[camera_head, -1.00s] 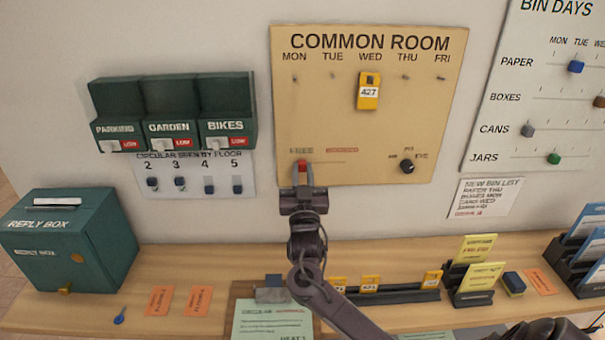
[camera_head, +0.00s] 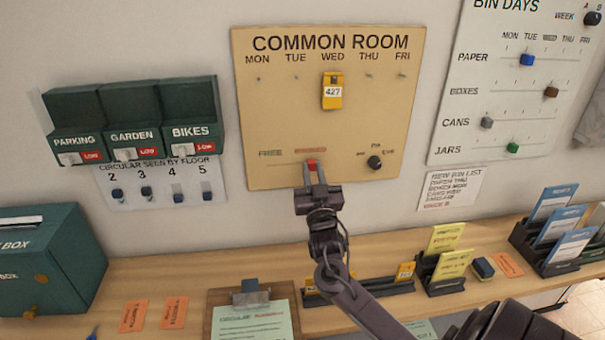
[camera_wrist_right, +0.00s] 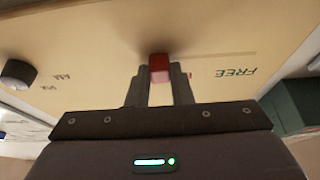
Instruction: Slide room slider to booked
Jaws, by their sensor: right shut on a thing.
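The red room slider (camera_head: 311,165) sits low on the tan Common Room board (camera_head: 270,110), right of the word FREE and just under the red lettering, which is too small to read clearly. My right gripper (camera_head: 311,174) is shut on the slider from below. In the right wrist view the red slider (camera_wrist_right: 160,66) is between the two fingers of my right gripper (camera_wrist_right: 160,80), and FREE shows upside down to the right. My left gripper is not in view.
A black knob (camera_head: 375,162) is on the board right of the slider. A yellow tag marked 427 (camera_head: 332,92) hangs under WED. The wooden counter (camera_head: 160,270) below holds a clipboard (camera_head: 250,298), a green box (camera_head: 50,255) and card racks.

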